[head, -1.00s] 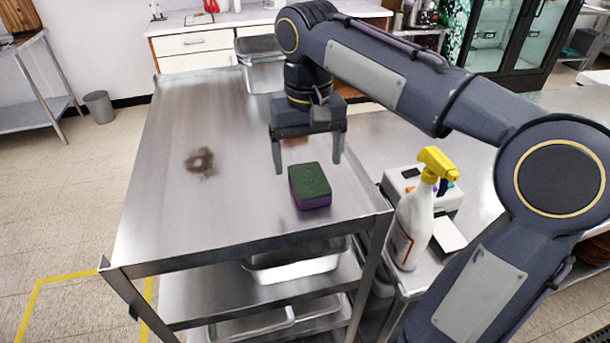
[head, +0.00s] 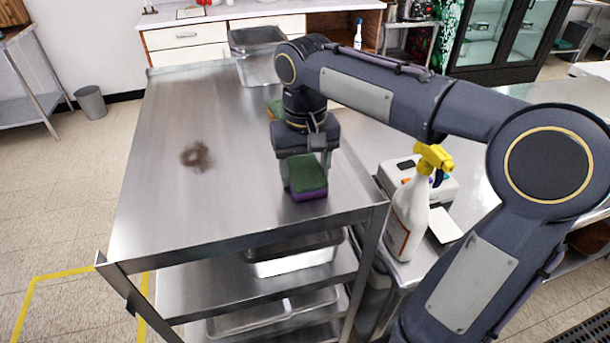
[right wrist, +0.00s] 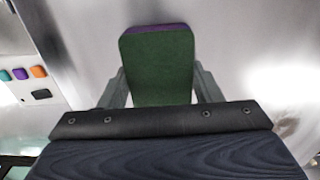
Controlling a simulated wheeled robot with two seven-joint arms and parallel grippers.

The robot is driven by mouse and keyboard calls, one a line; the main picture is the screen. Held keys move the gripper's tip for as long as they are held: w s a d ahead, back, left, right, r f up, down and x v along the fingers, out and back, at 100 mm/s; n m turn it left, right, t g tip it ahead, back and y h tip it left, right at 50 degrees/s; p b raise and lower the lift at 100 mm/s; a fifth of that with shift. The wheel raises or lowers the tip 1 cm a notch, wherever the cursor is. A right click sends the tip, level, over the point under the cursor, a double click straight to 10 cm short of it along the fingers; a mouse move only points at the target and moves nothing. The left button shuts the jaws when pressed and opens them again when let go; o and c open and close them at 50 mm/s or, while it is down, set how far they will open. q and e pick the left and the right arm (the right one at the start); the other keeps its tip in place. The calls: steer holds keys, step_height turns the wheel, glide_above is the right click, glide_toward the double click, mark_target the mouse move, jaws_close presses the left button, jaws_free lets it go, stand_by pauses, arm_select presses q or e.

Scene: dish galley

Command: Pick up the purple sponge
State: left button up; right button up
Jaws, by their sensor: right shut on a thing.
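The purple sponge (head: 307,180) has a dark green top pad and a purple lower part. It is at the right front of the steel cart top (head: 235,215). My right gripper (head: 305,178) is shut on the sponge, with one finger on either side. In the right wrist view the sponge (right wrist: 158,65) shows its green face between the two fingers (right wrist: 160,88). I cannot tell whether the sponge still touches the cart top. My left gripper is not in view.
A brown stain (head: 197,155) marks the cart top. Steel pans (head: 258,55) stand at its back, with another green and tan sponge (head: 275,109) nearby. A white spray bottle (head: 408,215) with a yellow head stands right of the cart.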

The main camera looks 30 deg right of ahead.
steer(key=shift+c, duration=0.7)
steer(key=shift+r, duration=0.1)
steer(key=shift+r, duration=0.55)
steer(key=w+r, duration=0.1)
steer(key=r, duration=0.1)
steer(key=w+r+p, duration=0.1)
steer(key=w+r, duration=0.1)
steer(key=w+a+r, duration=0.1)
steer(key=r, duration=0.2)
steer(key=shift+w+p, duration=0.2)
steer(key=shift+p, duration=0.15)
steer(key=w+a+r+p, duration=0.1)
steer(key=w+r+p, duration=0.2)
steer(key=w, duration=0.6)
steer(key=shift+w+a+r, duration=0.2)
steer(key=shift+a+r, duration=0.15)
steer(key=shift+r, duration=0.5)
